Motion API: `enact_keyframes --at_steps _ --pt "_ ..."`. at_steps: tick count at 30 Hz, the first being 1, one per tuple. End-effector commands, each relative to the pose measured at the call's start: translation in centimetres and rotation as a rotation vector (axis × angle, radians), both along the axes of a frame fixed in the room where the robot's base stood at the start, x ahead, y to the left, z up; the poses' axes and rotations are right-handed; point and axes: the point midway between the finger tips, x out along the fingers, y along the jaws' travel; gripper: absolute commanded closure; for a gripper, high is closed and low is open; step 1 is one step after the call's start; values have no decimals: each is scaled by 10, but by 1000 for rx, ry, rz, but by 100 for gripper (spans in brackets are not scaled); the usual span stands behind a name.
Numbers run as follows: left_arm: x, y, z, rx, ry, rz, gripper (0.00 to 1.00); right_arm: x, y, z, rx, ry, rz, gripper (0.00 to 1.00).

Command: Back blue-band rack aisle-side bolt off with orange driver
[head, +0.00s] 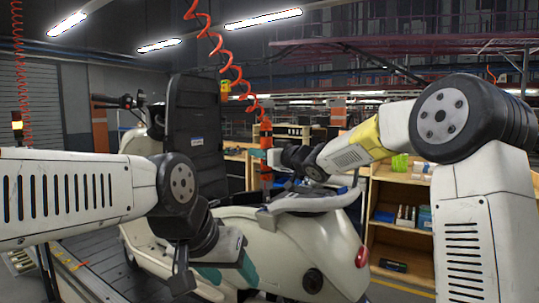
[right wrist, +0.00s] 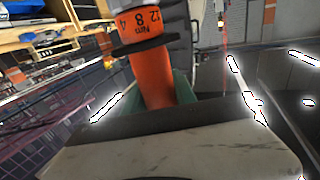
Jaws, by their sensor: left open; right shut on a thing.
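The orange driver (head: 266,140) stands upright beneath a red coiled cord, behind the scooter's rear. My right gripper (head: 272,160) is shut on it. In the right wrist view the orange driver (right wrist: 153,45) shows a printed Nm scale and a dark collar, between the jaws. The grey rear rack (head: 305,200) is on the tail of the cream scooter (head: 275,245), nearer than the driver. I cannot make out a blue band or the bolts on the rack. My left gripper (head: 213,270) is open and empty beside the scooter's flank, left of the rack.
A tall black panel (head: 195,130) stands upright on the scooter. Wooden shelves (head: 400,212) with boxes and a green item stand at the right. The slat conveyor (head: 95,265) runs below at the left.

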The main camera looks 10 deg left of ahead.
Motion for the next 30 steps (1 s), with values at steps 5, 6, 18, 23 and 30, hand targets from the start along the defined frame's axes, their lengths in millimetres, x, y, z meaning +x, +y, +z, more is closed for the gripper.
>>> enact_keyframes --at_steps 5,6,18,23,30 --pt "0 0 0 0 0 0 42 1 -1 3 1 -1 -3 100" --pt "0 0 0 0 0 0 42 1 -1 5 1 -1 -3 100" --pt "0 0 0 0 0 0 42 1 -1 35 2 -1 -3 100" --pt "0 0 0 0 0 0 42 1 -1 47 1 -1 -2 100" --pt "0 0 0 0 0 0 42 1 -1 56 1 1 -3 100"
